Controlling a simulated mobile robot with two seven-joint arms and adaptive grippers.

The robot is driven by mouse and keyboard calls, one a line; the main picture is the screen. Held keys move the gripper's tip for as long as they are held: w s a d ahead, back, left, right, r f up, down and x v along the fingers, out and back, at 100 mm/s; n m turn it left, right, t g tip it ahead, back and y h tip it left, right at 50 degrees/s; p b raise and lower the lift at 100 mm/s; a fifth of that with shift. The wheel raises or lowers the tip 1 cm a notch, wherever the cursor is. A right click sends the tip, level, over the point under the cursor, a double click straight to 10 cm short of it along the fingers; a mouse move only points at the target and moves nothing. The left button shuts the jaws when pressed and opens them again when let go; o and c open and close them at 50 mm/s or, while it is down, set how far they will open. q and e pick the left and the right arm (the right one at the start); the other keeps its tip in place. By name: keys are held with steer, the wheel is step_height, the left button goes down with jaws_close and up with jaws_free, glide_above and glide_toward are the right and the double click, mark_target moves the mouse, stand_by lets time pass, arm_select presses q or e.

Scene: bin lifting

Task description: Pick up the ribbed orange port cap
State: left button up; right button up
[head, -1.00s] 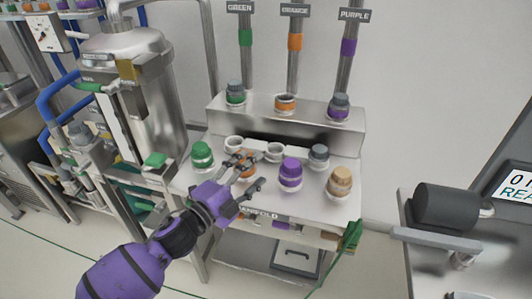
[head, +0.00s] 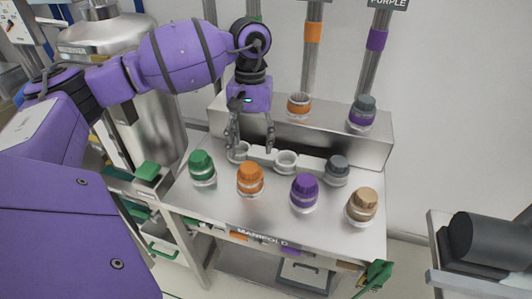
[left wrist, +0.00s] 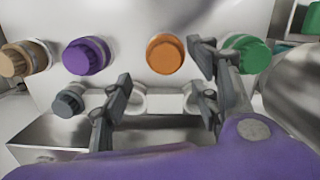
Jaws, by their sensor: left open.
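The ribbed orange port cap (head: 250,177) stands upright on the metal bench, between the green cap (head: 201,163) and the purple cap (head: 305,188). My left gripper (head: 251,146) points down, open and empty, behind and above the orange cap, apart from it. In the left wrist view the orange cap (left wrist: 166,54) shows its ribbed top between and beyond the open fingers (left wrist: 160,97), close to the right-hand finger. My right gripper is not in view.
A tan cap (head: 363,202) stands at the right of the front row. Behind are a grey cap (head: 337,167) and empty white cups (head: 286,160). A raised metal ledge (head: 330,133) with an orange-collared port (head: 299,104) runs along the back. A dark cylinder (head: 488,243) is at far right.

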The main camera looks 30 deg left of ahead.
mark_target(251, 167)
arm_select(q)
step_height(251, 167, down, 6)
steer(key=shift+s+a+f+p, duration=0.15)
steer(key=shift+f+p, duration=0.05)
steer(key=shift+p, duration=0.55)
steer(key=shift+f, duration=0.65)
steer(key=c, duration=1.4)
steer(key=shift+r, duration=0.15)
